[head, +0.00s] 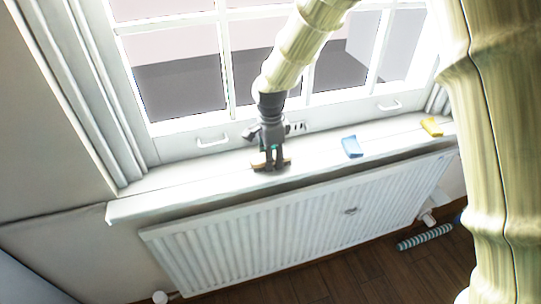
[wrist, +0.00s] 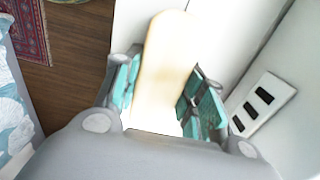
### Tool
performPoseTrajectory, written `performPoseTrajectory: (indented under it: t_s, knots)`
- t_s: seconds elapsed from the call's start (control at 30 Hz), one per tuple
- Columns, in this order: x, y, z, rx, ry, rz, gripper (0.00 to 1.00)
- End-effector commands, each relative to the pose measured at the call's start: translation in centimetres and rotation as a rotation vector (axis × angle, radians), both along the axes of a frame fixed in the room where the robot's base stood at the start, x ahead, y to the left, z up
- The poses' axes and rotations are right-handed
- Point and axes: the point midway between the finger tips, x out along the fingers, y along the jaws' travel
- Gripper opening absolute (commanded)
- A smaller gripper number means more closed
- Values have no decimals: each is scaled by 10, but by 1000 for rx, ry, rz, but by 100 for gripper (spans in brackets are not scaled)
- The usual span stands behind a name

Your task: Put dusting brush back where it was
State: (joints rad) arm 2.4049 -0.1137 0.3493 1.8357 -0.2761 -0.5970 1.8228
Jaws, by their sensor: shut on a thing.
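The dusting brush shows as a pale wooden piece (wrist: 165,70) between the teal finger pads in the wrist view. My gripper (wrist: 160,95) is shut on it. In the head view my gripper (head: 271,164) points down at the white windowsill (head: 200,178), left of the sill's middle. Small wooden ends of the brush (head: 286,162) stick out beside the fingers, at or just above the sill. I cannot tell whether the brush touches the sill. The fingers hide its middle, and its bristles cannot be made out.
A blue block (head: 351,147) and a yellow block (head: 431,127) lie on the sill to the right. The window stands close behind, with a slotted plate (wrist: 262,103) near the gripper. A white radiator (head: 300,225) is below. A striped roll (head: 425,237) lies on the floor.

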Motion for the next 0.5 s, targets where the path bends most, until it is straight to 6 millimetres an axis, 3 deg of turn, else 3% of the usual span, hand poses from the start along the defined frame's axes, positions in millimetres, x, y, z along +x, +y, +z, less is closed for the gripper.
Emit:
performPoseTrajectory:
  t_s: [0.2, 0.23, 0.3, 0.37, 0.5]
  knots:
    - [0, 0, -1, 0, 0, 0, 10]
    - [0, 0, -1, 0, 0, 0, 42]
    - [0, 0, -1, 0, 0, 0, 54]
    - [0, 0, -1, 0, 0, 0, 61]
    - [0, 0, -1, 0, 0, 0, 61]
